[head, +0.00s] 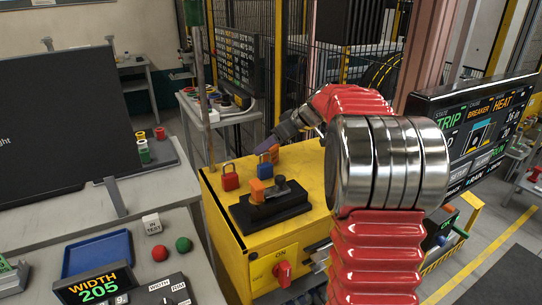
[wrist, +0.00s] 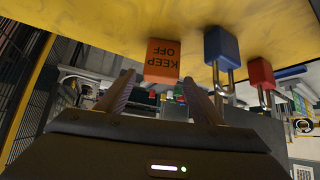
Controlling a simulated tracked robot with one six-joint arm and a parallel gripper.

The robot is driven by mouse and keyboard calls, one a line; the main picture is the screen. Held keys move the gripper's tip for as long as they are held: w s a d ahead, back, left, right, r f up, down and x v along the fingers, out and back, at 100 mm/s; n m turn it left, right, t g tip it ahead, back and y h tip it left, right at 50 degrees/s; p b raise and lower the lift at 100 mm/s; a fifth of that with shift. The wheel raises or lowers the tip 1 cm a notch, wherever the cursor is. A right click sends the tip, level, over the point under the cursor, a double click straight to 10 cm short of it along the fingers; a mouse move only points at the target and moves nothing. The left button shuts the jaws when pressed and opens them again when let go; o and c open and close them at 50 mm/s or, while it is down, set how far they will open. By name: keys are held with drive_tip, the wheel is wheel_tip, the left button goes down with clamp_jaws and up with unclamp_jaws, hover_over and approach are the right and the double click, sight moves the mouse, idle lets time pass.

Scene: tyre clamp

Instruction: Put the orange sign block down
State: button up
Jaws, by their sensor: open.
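The orange sign block (wrist: 162,52), lettered KEEP OFF, rests against the yellow cabinet top, which appears at the upper edge of the wrist view, where the lettering is upside down. In the head view the block (head: 275,152) is a small orange patch behind the blue padlock, partly hidden. My gripper (wrist: 159,80) is open, with one finger on each side of the block's near end. Whether either finger touches it I cannot tell. In the head view my gripper (head: 272,143) is at the far side of the cabinet top, mostly hidden.
A blue padlock (wrist: 222,48) stands close beside the block, with a red padlock (wrist: 261,74) beyond it. The yellow cabinet (head: 235,228) also carries a black plate (head: 272,212) with an orange piece and lever. A dark display (head: 470,130) stands right of my arm.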

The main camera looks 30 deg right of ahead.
drive_tip(key=shift+x, duration=2.6)
drive_tip(key=shift+c, duration=0.2)
drive_tip(key=shift+d, duration=0.1)
drive_tip(key=c, duration=1.2)
wheel_tip(320, 180, up, 10)
